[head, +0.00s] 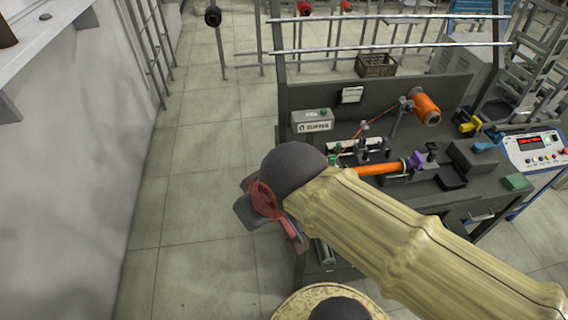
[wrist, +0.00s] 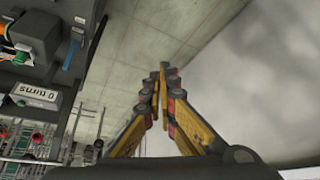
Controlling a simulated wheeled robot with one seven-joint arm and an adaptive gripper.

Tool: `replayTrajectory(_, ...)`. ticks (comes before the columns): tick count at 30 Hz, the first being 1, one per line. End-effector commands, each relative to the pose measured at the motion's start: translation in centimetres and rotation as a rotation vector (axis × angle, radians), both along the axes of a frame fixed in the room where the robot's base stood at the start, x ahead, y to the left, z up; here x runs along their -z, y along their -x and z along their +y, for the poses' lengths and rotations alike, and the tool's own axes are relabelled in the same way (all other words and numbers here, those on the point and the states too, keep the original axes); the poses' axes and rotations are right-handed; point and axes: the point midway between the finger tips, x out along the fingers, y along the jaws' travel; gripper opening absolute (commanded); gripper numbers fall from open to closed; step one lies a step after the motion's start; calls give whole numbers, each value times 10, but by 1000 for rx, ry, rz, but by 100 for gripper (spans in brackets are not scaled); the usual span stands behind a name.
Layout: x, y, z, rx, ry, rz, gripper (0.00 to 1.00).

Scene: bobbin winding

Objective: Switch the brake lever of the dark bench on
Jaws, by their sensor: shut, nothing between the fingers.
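The dark bench (head: 385,95) stands right of centre in the head view, with an orange spool (head: 426,108) and an orange bobbin (head: 380,168) on a winding spindle. Small fittings sit along the spindle, including a purple part (head: 416,161); I cannot tell which one is the brake lever. My arm crosses in front and hides part of the bench's near left side. My gripper (wrist: 163,72) is shut and empty in the wrist view, its fingertips together over floor and pale wall. The bench shows at the left of that view, apart from the fingers.
A grey labelled box (head: 312,121) sits at the bench's left end. Dark blocks (head: 472,157) lie on its right part. A control panel with a red display (head: 530,145) stands at the far right. The tiled floor (head: 200,180) left of the bench is clear up to the wall.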

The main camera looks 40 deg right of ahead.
Motion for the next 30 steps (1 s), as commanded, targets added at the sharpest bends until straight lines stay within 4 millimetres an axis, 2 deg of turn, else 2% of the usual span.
replayTrajectory(5,3,-9,-9,15,33,66,0)
replayTrajectory(8,8,-22,-23,38,82,154,0)
replayTrajectory(20,46,-99,-103,167,413,548,0)
replayTrajectory(30,101,-171,-166,251,777,769,0)
